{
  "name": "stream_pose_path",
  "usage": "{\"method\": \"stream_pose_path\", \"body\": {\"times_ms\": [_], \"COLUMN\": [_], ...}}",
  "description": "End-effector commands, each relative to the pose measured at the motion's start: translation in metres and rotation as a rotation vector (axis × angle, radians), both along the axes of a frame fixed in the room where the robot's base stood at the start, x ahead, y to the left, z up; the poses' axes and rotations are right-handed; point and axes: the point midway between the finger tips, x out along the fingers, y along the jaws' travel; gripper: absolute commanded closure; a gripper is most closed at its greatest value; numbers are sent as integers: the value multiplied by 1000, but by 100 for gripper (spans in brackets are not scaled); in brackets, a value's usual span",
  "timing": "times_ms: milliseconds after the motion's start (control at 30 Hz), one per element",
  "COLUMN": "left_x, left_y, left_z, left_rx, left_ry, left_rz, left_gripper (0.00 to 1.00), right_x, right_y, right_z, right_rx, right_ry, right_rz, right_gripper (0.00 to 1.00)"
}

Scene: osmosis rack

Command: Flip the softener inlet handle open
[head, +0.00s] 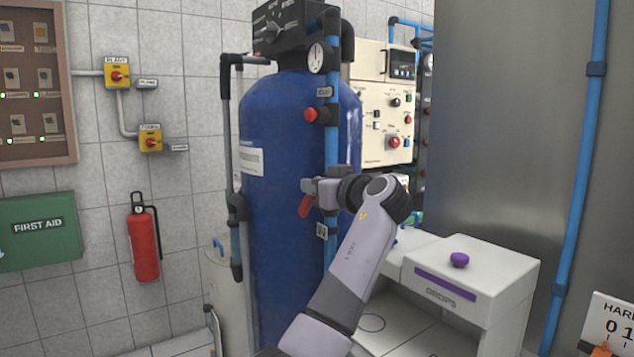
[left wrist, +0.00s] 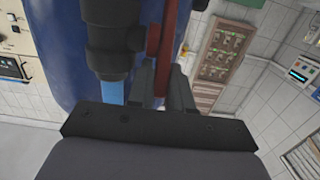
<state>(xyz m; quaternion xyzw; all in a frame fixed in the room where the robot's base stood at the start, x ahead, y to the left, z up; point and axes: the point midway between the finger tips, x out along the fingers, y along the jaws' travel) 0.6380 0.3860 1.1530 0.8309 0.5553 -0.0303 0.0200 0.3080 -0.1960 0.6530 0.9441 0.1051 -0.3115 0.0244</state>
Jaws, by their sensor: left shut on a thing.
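The red valve handle (head: 305,206) is on the blue vertical pipe (head: 331,150) at the front of the blue softener tank (head: 275,140). In the head view it hangs down and slightly left. My left gripper (head: 311,186) is at the handle's upper part, in front of the pipe. In the left wrist view the red handle (left wrist: 168,45) runs between the fingers of my left gripper (left wrist: 164,78), which is shut on it. The black valve body (left wrist: 112,40) is beside it. The gripper and wrist partly hide the valve in the head view. My right gripper is not in view.
A round red knob (head: 311,115) and a pressure gauge (head: 317,57) sit higher on the pipe. A white bench unit (head: 500,270) with a purple knob (head: 459,260) stands at right. A fire extinguisher (head: 144,240) hangs left.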

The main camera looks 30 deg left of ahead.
Motion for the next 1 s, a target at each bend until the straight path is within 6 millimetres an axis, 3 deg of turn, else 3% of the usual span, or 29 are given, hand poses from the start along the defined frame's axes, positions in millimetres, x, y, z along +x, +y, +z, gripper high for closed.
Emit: {"method": "stream_pose_path", "body": {"times_ms": [333,600,1000], "left_x": [4,6,10], "left_y": [8,15,23], "left_z": [15,15,10], "left_rx": [-233,-421,-600], "left_ry": [98,176,247], "left_rz": [0,1,0], "left_gripper": [100,100,100], "right_x": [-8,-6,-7], "right_y": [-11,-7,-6], "right_z": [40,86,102], "right_rx": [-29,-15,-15], "right_ry": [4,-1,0], "right_rz": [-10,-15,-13], "right_gripper": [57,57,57]}}
